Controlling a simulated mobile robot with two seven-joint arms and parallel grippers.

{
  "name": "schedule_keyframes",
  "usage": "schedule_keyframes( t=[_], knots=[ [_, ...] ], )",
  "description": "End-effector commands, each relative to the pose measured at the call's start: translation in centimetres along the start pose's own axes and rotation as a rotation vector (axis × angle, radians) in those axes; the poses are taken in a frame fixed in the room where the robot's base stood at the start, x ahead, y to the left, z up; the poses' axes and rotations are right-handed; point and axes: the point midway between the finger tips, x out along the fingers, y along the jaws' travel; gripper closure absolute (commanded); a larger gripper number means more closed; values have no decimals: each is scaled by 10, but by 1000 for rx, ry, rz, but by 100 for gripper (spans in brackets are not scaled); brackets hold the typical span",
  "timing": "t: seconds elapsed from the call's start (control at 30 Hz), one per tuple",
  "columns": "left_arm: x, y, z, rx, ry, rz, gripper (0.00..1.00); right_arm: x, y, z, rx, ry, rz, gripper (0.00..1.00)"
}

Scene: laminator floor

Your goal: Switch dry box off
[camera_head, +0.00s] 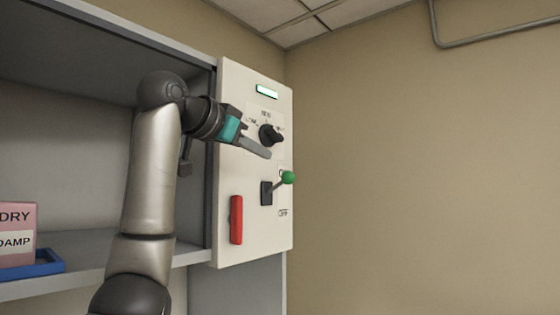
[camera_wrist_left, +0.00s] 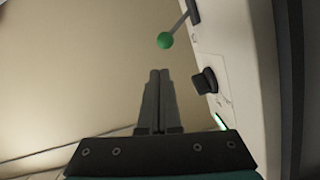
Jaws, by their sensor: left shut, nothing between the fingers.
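The dry box's white control panel (camera_head: 228,165) faces right on the end of a grey cabinet. Its switch is a lever with a green ball knob (camera_head: 288,177) on a dark base (camera_head: 266,193). The lever sticks out and tilts up, with an OFF label below it. The green knob also shows in the left wrist view (camera_wrist_left: 165,41), ahead of the fingertips. My left gripper (camera_head: 268,154) is shut and empty, in front of the panel, above and left of the knob and apart from it. My right gripper is in neither view.
A black rotary dial (camera_head: 271,135) sits just above my left fingers, with a lit display (camera_head: 267,91) above it. A red handle (camera_head: 236,220) is at the panel's lower left. A pink DRY/DAMP box (camera_head: 17,228) stands in a blue tray (camera_head: 50,264). Free room lies right of the panel.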

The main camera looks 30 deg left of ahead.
Motion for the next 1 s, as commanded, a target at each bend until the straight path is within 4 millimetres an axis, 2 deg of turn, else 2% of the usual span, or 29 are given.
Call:
schedule_keyframes(
  t=[0.03, 0.1, 0.17, 0.27, 0.47, 0.77, 1.0],
  knots=[
    [-18, -4, -13, 11, 18, -8, 100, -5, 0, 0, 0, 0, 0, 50],
    [-32, -6, -19, 21, 30, -11, 100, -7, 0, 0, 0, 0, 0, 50],
    [-39, -7, -23, 27, 36, -12, 100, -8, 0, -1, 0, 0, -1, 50],
    [-36, -7, -24, 30, 37, -12, 100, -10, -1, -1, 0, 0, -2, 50],
    [-2, -8, -26, 29, 33, -9, 100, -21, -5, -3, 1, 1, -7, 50],
    [63, -9, -27, 28, 32, -11, 100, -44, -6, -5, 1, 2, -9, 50],
    [82, -10, -5, 29, 35, -13, 100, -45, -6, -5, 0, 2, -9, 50]
  ],
)
